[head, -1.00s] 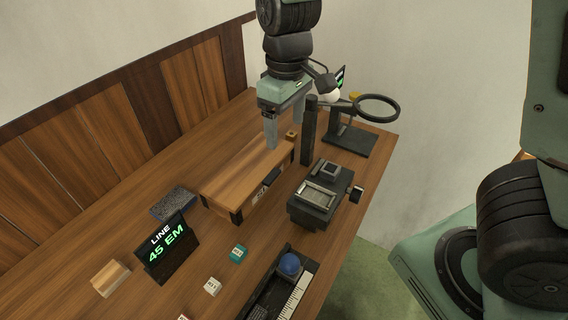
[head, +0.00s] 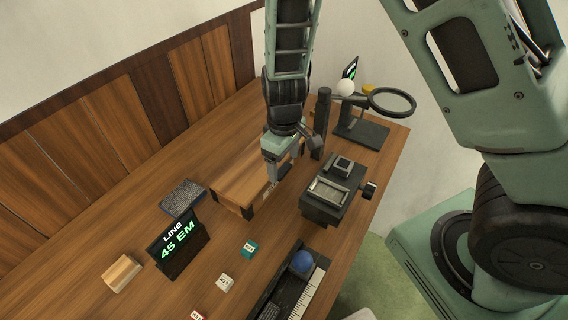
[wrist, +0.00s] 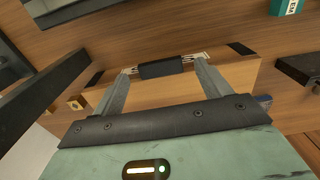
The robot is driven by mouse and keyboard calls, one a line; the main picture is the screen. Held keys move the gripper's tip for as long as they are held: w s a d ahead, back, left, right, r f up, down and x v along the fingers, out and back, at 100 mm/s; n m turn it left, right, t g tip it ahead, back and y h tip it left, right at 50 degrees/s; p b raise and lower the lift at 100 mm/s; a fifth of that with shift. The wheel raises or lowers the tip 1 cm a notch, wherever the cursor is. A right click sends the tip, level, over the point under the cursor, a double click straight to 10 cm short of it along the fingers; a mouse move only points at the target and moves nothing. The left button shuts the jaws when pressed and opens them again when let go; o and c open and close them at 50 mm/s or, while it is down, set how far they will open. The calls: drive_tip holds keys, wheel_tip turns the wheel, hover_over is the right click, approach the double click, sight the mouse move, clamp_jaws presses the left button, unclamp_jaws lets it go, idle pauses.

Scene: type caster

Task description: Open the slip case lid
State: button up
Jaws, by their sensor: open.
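The slip case (head: 238,178) is a long wooden box with dark corners on the table, seen in the head view. My gripper (head: 285,178) is at its front side, partly covering the far end. In the wrist view the case's wooden face (wrist: 166,92) carries a dark handle-like bar (wrist: 160,67) with white markings at both ends. My open gripper (wrist: 168,66) has one fingertip near each end of this bar. I cannot tell whether the fingers touch it. The lid looks closed.
A dark press-like device (head: 328,190) stands close in front of the case. A post (head: 321,125) and a magnifier stand (head: 362,130) are behind it.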

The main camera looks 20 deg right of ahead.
drive_tip(key=shift+f, duration=0.8)
